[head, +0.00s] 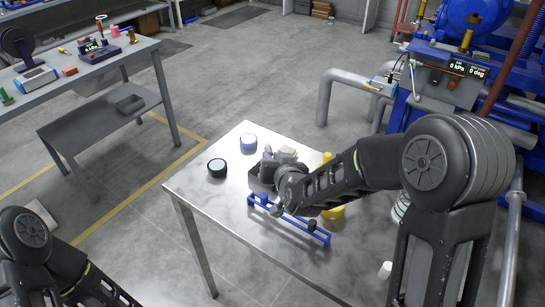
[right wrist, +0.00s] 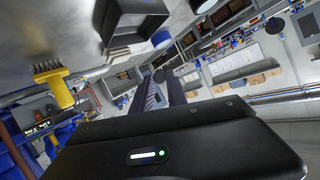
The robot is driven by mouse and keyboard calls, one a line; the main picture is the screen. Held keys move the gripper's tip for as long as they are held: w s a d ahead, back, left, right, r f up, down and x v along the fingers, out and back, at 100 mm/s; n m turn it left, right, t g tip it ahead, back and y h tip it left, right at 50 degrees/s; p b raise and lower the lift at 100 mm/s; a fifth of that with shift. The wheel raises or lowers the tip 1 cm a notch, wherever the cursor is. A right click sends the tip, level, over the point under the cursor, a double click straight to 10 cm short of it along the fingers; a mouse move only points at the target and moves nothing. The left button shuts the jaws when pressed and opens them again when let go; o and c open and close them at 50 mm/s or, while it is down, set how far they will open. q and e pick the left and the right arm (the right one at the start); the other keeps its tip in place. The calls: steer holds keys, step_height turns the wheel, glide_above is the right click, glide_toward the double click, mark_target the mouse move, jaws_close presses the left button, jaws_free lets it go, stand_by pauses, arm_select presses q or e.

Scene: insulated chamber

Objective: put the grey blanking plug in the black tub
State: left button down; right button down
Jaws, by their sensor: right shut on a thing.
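My right gripper (head: 270,163) is over the near table, beside the black tub. It is shut on a small grey piece, which I take to be the grey blanking plug (head: 268,153); it is mostly hidden and its shape is unclear. The black tub (head: 256,184) is partly covered by the gripper and wrist in the head view. In the right wrist view a dark, open-topped tub (right wrist: 130,22) shows at the top, apart from the fingers (right wrist: 160,92). My left gripper is out of view; only part of the left arm shows at lower left.
The metal table (head: 232,225) also holds a black round container (head: 217,167), a blue-and-white roll (head: 248,142), a pale block (head: 287,152) and a blue rack (head: 290,221). A yellow brush (right wrist: 60,88) shows in the right wrist view. The table's front left is clear.

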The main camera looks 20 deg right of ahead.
steer(key=b, duration=0.4)
glide_above(273, 190)
steer(key=w, duration=0.1)
steer(key=shift+d+f, duration=0.1)
steer(key=shift+f, duration=3.2)
steer(key=shift+f+b, duration=0.7)
steer(key=shift+b, duration=0.1)
steer(key=c, duration=1.2)
jaws_free()
steer(key=shift+c, duration=0.2)
steer(key=shift+f, duration=0.1)
steer(key=shift+s, duration=0.1)
steer(key=v, duration=0.7)
steer(key=shift+s+r, duration=0.3)
steer(key=shift+r, duration=0.1)
